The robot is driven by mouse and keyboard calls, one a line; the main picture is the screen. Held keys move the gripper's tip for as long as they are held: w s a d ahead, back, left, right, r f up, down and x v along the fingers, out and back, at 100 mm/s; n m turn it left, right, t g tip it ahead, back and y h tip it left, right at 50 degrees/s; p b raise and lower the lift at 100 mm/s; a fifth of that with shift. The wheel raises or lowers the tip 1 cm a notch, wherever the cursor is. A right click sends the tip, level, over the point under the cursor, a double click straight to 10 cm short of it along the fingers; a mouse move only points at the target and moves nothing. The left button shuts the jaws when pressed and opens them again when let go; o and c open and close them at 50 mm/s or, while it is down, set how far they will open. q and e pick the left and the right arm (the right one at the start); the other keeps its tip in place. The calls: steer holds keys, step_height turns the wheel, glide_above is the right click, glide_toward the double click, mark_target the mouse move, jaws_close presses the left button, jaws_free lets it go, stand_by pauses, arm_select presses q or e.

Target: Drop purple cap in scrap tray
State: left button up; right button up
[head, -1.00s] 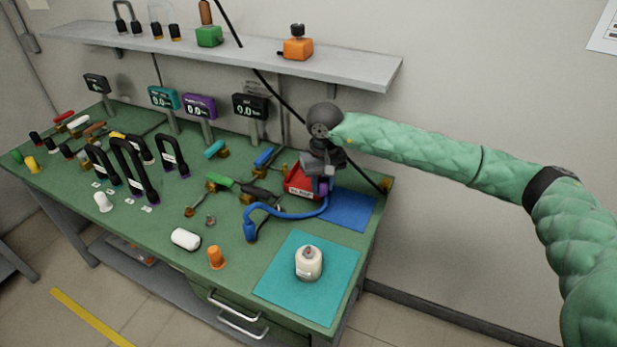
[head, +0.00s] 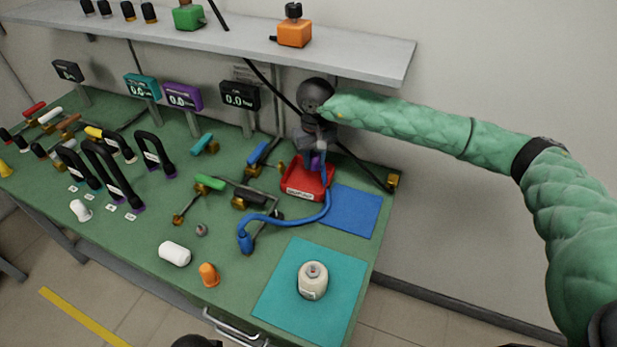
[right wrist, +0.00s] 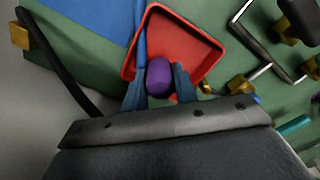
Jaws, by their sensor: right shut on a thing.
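The purple cap (right wrist: 159,77) is between the fingers of my right gripper (right wrist: 160,85), which is shut on it. In the right wrist view the cap shows over the red scrap tray (right wrist: 186,28). In the head view the right gripper (head: 317,154) is above the back part of the red tray (head: 301,193), with the purple cap (head: 316,161) at its fingertips. The tray has a white label on its front. I cannot tell exactly how high the cap is above the tray floor. My left gripper does not show clearly in the head view.
A blue hose (head: 283,218) runs beside the tray's right side. A blue mat (head: 355,212) lies right of the tray. Valves with coloured handles are left of the tray. The shelf (head: 350,55) hangs above.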

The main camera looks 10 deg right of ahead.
mark_target(314, 183)
steer(key=f, duration=0.3)
steer(key=shift+w+f, duration=0.15)
steer(key=shift+w, duration=0.1)
steer(key=shift+s+f, duration=0.15)
steer(key=shift+f, duration=0.3)
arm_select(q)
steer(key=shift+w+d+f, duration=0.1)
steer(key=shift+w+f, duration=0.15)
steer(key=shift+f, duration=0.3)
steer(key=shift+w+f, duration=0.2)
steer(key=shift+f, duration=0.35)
arm_select(e)
steer(key=shift+f, duration=0.25)
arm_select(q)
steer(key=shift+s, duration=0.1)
arm_select(e)
steer(key=o, duration=1)
steer(key=shift+o, duration=0.2)
